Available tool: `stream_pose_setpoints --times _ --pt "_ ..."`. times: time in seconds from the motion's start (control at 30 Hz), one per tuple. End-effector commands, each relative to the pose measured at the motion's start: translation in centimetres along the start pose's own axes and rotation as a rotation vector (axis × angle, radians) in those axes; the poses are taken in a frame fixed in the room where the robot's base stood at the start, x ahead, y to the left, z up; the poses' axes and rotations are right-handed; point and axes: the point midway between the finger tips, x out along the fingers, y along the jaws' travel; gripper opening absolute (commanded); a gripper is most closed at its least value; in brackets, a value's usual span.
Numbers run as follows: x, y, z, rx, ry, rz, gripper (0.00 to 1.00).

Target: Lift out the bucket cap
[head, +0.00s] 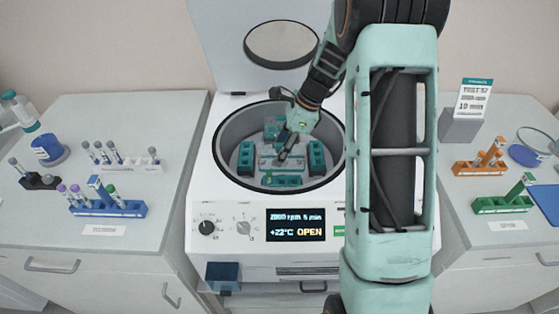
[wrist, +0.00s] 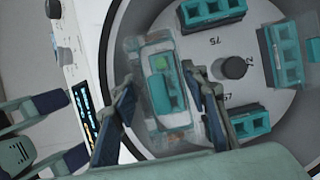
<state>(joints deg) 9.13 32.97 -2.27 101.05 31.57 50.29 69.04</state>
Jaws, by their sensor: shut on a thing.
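The clear bucket cap (wrist: 150,48) shows in the wrist view over a teal rotor bucket (wrist: 160,92), with a green-topped tube visible through it. My gripper (wrist: 165,98) has one finger on each long side of the cap and is shut on it. In the head view my gripper (head: 287,150) reaches down into the open centrifuge bowl (head: 228,138), and the pale cap (head: 270,162) shows below it. I cannot tell whether the cap is seated on the bucket or raised off it.
Other teal buckets (wrist: 250,122) stand around the rotor hub (wrist: 233,67). The centrifuge lid (head: 225,50) is up and its display (head: 296,225) reads OPEN. Tube racks stand on the left bench (head: 150,225) and right bench (head: 480,245).

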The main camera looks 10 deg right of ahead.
Motion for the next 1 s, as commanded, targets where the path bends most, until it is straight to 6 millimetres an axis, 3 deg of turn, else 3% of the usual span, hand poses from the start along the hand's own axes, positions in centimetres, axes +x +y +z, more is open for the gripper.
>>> stream_pose_setpoints --times 0.47,1.0 --pt "-0.7 0.1 0.3 0.000 0.000 0.002 0.18" --pt "-4.1 0.0 1.7 -0.001 0.001 0.001 0.18"
